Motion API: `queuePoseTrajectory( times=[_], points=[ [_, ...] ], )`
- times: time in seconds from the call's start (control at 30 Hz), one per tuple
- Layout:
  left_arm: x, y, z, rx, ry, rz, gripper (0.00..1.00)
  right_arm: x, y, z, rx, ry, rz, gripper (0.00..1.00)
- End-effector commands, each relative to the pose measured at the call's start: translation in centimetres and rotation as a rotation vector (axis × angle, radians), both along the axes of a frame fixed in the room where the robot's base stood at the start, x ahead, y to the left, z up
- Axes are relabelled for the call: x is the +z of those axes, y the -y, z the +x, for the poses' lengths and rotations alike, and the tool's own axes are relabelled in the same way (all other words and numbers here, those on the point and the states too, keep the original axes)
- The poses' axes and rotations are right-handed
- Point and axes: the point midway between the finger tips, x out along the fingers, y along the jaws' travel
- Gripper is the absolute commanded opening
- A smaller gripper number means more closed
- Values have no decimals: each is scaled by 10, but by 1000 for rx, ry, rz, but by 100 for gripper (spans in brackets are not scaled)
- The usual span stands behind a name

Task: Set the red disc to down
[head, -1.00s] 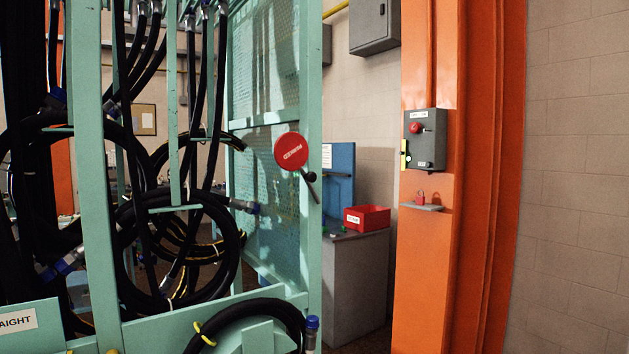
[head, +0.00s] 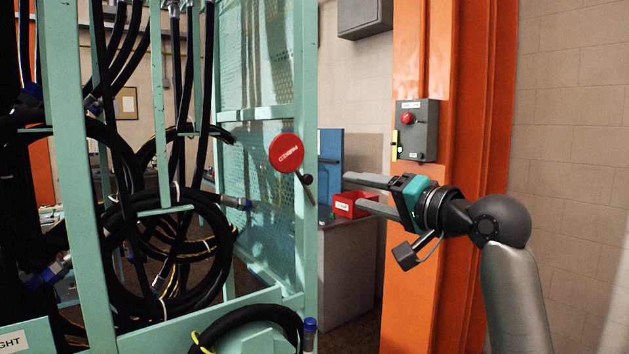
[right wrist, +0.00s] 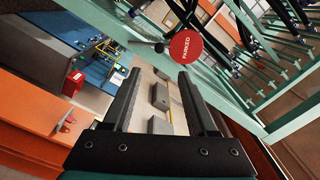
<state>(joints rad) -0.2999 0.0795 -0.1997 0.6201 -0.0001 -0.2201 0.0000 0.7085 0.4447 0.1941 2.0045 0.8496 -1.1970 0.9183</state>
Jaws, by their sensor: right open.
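The red disc (head: 286,153) with white lettering is mounted on the green rack's right post (head: 308,230). A short dark handle (head: 307,187) sticks out from it to the lower right. The disc also shows at the top of the right wrist view (right wrist: 186,47), where it reads PARKED, with the handle (right wrist: 146,46) to its left. My right gripper (head: 352,194) is open and empty, to the right of the disc and a little lower, its fingers pointing left, apart from disc and handle. Its fingers also show in the right wrist view (right wrist: 158,80). My left gripper is not in view.
Black hoses (head: 180,240) hang and coil on the rack at left. A red bin (head: 347,207) stands on a grey cabinet (head: 345,270) behind my right gripper. A grey control box (head: 417,130) is on the orange column (head: 450,60). A plain wall is at right.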

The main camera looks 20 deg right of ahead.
Motion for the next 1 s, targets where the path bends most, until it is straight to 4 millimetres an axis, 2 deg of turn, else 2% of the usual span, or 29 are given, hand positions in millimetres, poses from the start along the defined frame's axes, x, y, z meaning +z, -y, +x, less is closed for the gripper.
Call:
queuePoseTrajectory(
  times=[0.2, 0.6, 0.8, 1.0],
  points=[
    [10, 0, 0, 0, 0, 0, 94, 2, -14, 37, 2, -1, 2, 58],
    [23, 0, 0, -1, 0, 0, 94, 2, -35, 95, 0, 0, 1, 58],
    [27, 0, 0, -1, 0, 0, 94, 1, -42, 115, 0, 0, 0, 58],
    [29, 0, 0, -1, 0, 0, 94, 0, -46, 125, -1, 1, -2, 58]
  ],
)
